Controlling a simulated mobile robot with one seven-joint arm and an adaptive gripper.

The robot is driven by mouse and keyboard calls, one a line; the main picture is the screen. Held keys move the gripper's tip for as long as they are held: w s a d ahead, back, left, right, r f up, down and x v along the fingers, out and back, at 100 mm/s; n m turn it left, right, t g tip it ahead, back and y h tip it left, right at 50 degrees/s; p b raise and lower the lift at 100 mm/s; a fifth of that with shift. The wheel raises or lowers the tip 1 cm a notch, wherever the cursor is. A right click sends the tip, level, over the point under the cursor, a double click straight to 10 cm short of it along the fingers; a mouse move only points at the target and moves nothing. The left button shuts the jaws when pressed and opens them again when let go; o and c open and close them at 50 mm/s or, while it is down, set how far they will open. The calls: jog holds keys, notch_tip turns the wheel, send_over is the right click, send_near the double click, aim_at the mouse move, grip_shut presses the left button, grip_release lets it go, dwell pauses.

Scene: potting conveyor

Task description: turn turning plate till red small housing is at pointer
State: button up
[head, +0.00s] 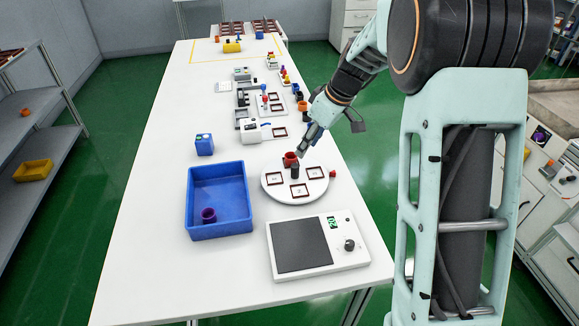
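The turning plate (270,192) is a white disc on the table, with several dark red square frames on it and a dark upright post (295,171) near its middle. The red small housing (290,158) stands at the plate's far side. A small red piece (332,173) sits at the plate's right edge; it may be the pointer, but I cannot tell for sure. My gripper (304,149) is low over the far right part of the plate, just right of the red housing. Whether it touches the housing or plate, and how its fingers stand, is too small to see.
A blue bin (190,205) with a purple cup (208,215) stands left of the plate. A scale (345,258) stands in front. A blue box (204,145) and a white device (250,133) are behind. The table's right edge is close to the plate.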

aim_at(296, 165)
jog(key=x, duration=1.1)
jog(key=shift+s+f+p, duration=0.1)
jog(key=shift+s+p, duration=0.05)
jog(key=shift+p, duration=0.25)
grip_shut()
